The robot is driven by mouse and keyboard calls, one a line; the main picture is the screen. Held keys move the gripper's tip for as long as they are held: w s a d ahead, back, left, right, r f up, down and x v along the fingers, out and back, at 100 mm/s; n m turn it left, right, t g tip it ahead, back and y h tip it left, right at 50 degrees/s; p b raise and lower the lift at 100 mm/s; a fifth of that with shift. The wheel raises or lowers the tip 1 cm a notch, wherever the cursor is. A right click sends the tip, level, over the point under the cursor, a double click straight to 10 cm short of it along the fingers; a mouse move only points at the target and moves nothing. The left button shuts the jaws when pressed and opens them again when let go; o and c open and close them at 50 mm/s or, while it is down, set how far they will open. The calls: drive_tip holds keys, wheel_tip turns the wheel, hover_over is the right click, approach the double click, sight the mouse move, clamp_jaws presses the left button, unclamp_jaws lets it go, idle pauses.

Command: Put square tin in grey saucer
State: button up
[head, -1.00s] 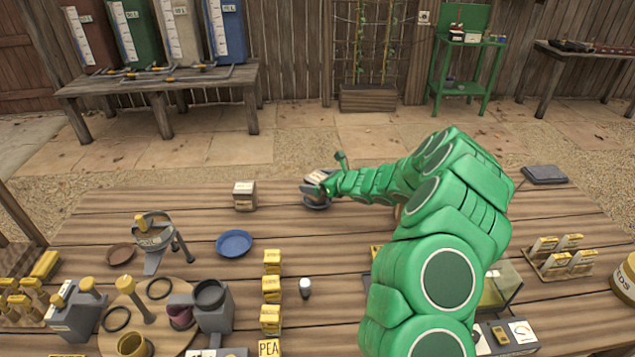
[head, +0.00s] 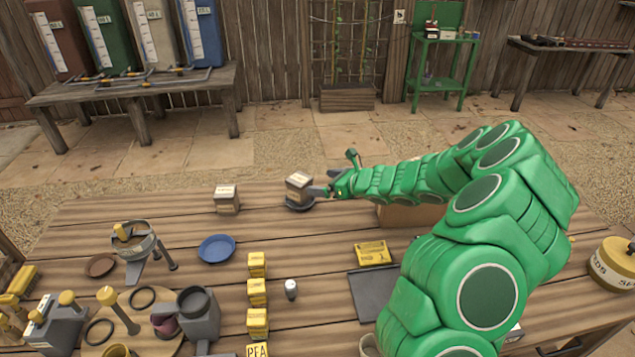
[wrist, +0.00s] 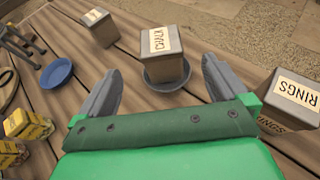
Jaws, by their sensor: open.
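A square tin with a grey lid and a CHALK label (wrist: 163,50) stands upright in the grey saucer (wrist: 168,81). In the head view the tin (head: 299,187) sits above the dark saucer rim (head: 301,206) near the table's far edge. My gripper (head: 320,191) is just right of the tin. In the wrist view its fingers (wrist: 163,72) are spread on the near side of the tin, apart from it, and hold nothing.
A similar tin (head: 227,199) stands to the left. A RINGS box (wrist: 293,97) is close on my gripper's right in the wrist view. A blue saucer (head: 216,248) and several yellow packets (head: 257,292) lie nearer. Bare planks lie between.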

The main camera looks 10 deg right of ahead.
drive_tip(key=shift+s+d+r, duration=0.15)
drive_tip(key=shift+s+d, duration=0.1)
drive_tip(key=shift+d, duration=0.05)
